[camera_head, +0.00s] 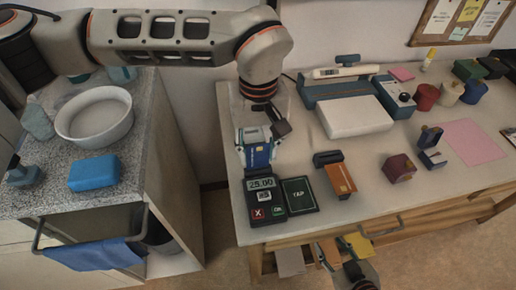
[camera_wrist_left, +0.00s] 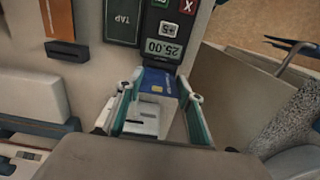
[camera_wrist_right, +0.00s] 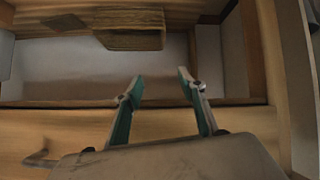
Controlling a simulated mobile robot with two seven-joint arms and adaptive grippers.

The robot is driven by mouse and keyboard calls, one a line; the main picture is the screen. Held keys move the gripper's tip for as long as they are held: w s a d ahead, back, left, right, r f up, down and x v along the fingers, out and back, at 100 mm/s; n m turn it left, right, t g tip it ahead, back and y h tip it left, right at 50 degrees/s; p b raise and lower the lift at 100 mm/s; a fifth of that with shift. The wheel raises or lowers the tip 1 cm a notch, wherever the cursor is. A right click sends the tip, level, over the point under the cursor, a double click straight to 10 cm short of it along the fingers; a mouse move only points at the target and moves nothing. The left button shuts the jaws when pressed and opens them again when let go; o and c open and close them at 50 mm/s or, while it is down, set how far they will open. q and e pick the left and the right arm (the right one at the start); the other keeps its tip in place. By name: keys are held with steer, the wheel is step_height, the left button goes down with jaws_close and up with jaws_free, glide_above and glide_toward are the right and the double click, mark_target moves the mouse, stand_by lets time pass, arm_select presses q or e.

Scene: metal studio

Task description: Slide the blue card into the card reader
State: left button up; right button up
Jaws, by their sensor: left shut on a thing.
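The blue card (camera_head: 258,157) is at my left gripper (camera_head: 257,138), just behind the card reader (camera_head: 262,197), whose screen reads 25.00. In the left wrist view the blue card (camera_wrist_left: 157,80) lies between the fingers of my left gripper (camera_wrist_left: 160,85), its far edge close to the reader's screen end (camera_wrist_left: 168,50). I cannot tell whether card and reader touch. A white slotted block (camera_wrist_left: 148,117) also shows between the fingers. My right gripper (camera_wrist_right: 160,80) is open and empty; in the head view it is low, by the desk's front drawers (camera_head: 335,252).
A black TAP pad (camera_head: 299,195) adjoins the reader's right side. An orange card (camera_head: 340,178) in a dark holder and a dark red box (camera_head: 398,168) stand to the right. A white-and-blue device (camera_head: 352,115) is behind. A counter (camera_head: 60,190) stands left across a gap.

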mark_target(258, 168)
arm_select(q)
steer(key=shift+f+b, duration=0.5)
steer(key=shift+f, duration=1.35)
arm_select(e)
steer(key=shift+s+f, duration=0.35)
steer(key=shift+f, duration=0.45)
stand_by(0.3)
arm_select(q)
steer(key=o, duration=0.8)
steer(key=shift+r, duration=0.1)
arm_select(e)
steer(key=shift+s, duration=0.1)
arm_select(q)
step_height(258, 168, up, 12)
steer(key=shift+f, duration=0.1)
stand_by(0.3)
